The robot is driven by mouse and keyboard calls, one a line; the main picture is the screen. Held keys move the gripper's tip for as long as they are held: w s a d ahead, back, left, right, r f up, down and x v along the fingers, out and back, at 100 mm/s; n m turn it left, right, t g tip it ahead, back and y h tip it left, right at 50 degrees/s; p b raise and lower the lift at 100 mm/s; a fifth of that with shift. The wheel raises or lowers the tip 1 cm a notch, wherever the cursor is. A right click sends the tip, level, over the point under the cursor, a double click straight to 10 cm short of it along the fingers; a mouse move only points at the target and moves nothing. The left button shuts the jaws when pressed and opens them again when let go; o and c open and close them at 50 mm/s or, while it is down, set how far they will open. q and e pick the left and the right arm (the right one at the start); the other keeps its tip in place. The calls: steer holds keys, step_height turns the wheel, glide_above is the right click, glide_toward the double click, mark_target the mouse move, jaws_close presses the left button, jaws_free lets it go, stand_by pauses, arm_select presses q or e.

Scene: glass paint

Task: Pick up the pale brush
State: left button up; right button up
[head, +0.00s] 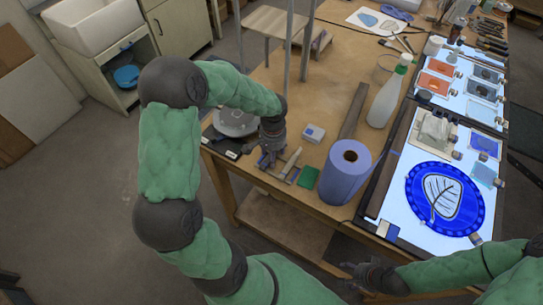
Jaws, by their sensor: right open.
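A pale, slender thing that looks like the pale brush (291,163) lies at the table's near edge, on or beside a small dark rack; it is too small to tell which. My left gripper (268,160) points down just left of it. Its fingers are too small and dark to tell whether they are open or shut. My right gripper (352,277) is open and empty, low at the bottom of the view, in front of the table and far from the brush.
A blue paper roll (347,172), a green block (308,178) and a small white box (314,133) stand near the brush. A white bottle (390,95) is behind. The light panel with a blue leaf plate (416,198) is at right. Metal posts rise behind the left gripper.

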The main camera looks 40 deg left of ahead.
arm_select(q)
jaws_close()
steer(key=shift+r, duration=0.1)
